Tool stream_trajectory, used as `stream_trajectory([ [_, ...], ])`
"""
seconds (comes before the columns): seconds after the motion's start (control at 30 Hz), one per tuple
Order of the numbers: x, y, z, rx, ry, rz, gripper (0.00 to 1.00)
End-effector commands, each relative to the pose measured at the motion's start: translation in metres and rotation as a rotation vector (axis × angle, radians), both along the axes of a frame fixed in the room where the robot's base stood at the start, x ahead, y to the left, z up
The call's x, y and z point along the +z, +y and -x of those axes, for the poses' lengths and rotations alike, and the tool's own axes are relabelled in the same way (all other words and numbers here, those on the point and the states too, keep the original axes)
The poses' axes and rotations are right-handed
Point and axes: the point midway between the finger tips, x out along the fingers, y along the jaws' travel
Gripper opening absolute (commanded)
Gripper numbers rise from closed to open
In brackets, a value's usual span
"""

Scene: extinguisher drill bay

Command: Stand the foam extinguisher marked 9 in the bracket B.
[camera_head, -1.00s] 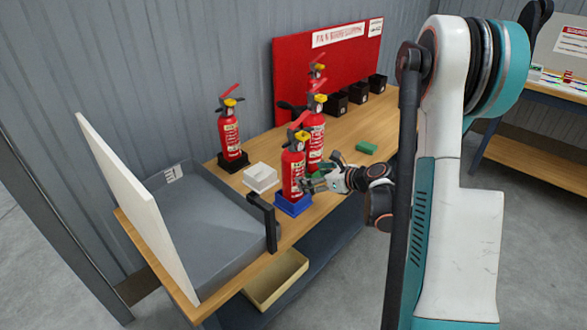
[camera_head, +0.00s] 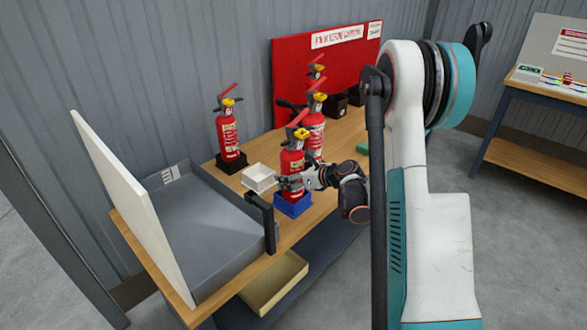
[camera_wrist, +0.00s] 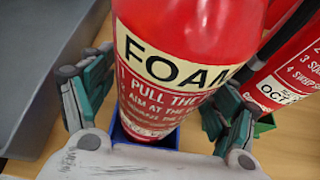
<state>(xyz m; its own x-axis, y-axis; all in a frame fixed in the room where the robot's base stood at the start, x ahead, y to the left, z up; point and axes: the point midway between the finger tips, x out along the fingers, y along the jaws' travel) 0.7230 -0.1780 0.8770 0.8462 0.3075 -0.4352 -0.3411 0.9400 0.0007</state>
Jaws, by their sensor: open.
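A red extinguisher (camera_head: 292,162) with a yellow collar stands upright in a blue bracket (camera_head: 293,206) near the table's front edge. In the wrist view its label (camera_wrist: 165,75) reads FOAM; no number is readable on it. My gripper (camera_head: 288,183) is open around its lower body, with one finger on each side in the wrist view (camera_wrist: 155,105). I cannot tell whether the fingers touch it. An empty white bracket (camera_head: 259,178) stands just behind and left of it. No bracket letter is readable, so I cannot tell which one is B.
Another extinguisher (camera_head: 228,132) stands in a black bracket (camera_head: 232,162) at the back left. Two more (camera_head: 316,120) stand behind the held-around one, close to it. A grey tray (camera_head: 205,235) with a black handle fills the left end. Black boxes (camera_head: 355,95) line the red panel (camera_head: 300,70).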

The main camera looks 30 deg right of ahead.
Motion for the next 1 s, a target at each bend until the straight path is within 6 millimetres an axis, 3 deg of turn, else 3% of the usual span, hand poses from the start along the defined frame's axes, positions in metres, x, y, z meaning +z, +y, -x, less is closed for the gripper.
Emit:
stream_trajectory([
  [0.17,0.000,0.000,0.000,0.000,0.000,0.000,0.80],
  [0.4,0.000,0.000,0.000,0.000,0.000,0.001,0.28],
  [0.47,0.002,0.000,0.000,-0.001,-0.003,-0.001,0.18],
  [1.0,0.015,0.000,0.000,-0.001,-0.003,-0.001,0.18],
])
